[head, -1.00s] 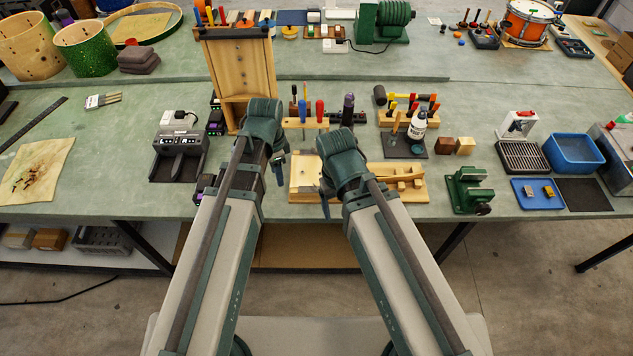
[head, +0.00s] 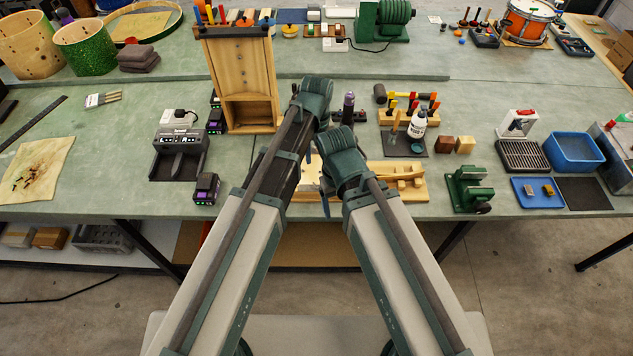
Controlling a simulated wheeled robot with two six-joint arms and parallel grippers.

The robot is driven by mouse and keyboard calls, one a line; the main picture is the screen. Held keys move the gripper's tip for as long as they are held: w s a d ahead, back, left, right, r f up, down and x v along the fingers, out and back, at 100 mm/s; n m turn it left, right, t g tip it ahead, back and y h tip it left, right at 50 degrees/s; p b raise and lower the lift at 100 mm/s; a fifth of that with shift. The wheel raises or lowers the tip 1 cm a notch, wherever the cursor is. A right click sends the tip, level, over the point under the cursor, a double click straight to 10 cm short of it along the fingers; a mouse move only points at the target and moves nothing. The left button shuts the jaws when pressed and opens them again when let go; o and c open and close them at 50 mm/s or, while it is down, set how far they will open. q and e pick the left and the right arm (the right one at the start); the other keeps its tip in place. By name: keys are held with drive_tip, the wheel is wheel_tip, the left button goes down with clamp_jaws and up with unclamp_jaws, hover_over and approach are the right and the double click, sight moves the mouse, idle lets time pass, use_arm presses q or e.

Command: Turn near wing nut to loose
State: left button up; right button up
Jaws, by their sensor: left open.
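I cannot make out the near wing nut; my arms cover much of the middle of the bench. A pale wooden board (head: 415,193) with wooden pieces on it lies near the front edge, its left part mostly hidden behind my arms. My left gripper (head: 308,154) is open, beyond the board's left part and largely hidden by its own wrist. I see nothing in it. My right gripper (head: 325,200) points down over the board's left part. Its fingers are too covered to show whether they are open or shut.
A tall wooden stand (head: 243,80) rises behind my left arm. A green vise (head: 468,190) stands right of the board, and a dark bottle (head: 348,104) stands behind. A black charger (head: 180,152) and a battery (head: 206,188) are at left. My two wrists are close together.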

sight(316, 186)
use_arm(q)
wheel_tip(316, 186, down, 14)
drive_tip(key=b, duration=1.3)
drive_tip(key=shift+b, duration=0.35)
drive_tip(key=shift+r, duration=0.1)
drive_tip(key=shift+c, duration=0.3)
clamp_jaws()
